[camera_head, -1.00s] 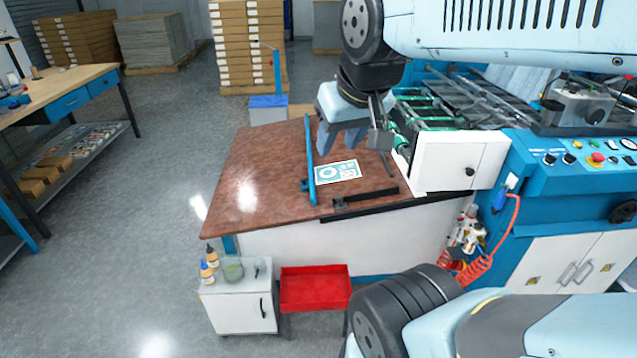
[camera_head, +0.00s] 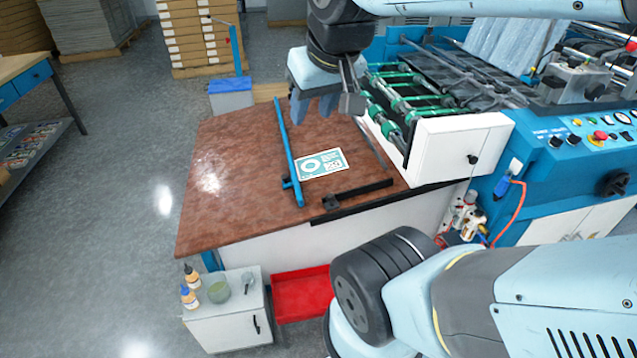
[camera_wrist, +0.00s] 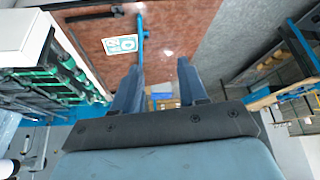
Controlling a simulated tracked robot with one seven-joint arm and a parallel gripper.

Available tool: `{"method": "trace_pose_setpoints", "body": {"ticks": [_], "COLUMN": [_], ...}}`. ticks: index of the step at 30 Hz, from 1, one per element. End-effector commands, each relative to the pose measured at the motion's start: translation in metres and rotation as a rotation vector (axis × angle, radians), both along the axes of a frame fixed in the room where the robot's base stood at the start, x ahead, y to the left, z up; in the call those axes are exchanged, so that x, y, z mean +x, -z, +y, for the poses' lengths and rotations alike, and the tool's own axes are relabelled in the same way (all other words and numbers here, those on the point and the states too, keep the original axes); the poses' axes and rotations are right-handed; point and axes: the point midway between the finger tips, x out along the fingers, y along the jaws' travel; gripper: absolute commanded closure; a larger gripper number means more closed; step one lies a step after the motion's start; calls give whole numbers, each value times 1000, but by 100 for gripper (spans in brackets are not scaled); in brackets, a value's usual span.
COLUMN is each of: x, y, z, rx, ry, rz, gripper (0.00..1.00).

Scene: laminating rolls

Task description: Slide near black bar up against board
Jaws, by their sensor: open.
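The board (camera_head: 320,164), a white and green printed card, lies flat on the brown table; it also shows in the wrist view (camera_wrist: 120,44). The near black bar (camera_head: 360,189) lies along the table's near edge, with a strip of bare table between it and the board. A blue bar (camera_head: 287,150) runs along the board's left side, very close to it. A thin dark bar (camera_head: 374,139) lies to the right. My gripper (camera_head: 313,110) is open and empty above the table's far part, beyond the board; its two fingers point down. They also show in the wrist view (camera_wrist: 160,82).
The brown table (camera_head: 225,190) is clear on its left. The machine with green rollers (camera_head: 420,95) and a white box (camera_head: 455,150) border the right. A red tray (camera_head: 300,295) and a white cabinet (camera_head: 225,325) with bottles stand in front.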

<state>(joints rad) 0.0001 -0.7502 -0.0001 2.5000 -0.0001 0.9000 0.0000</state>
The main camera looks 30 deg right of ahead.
Motion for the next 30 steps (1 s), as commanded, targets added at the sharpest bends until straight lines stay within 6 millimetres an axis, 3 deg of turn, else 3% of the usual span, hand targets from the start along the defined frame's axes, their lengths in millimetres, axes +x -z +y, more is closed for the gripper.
{"method": "trace_pose_setpoints", "body": {"ticks": [2,7,11,20,30], "x": [0,4,21,87,156], "y": [0,1,5,35,91], "z": [0,-1,-10,-38,-77], "rx": [0,-9,-41,-158,-247], "ry": [0,-6,-26,-137,-297], "rz": [0,7,31,132,251], "gripper": [57,43,43,43,43]}}
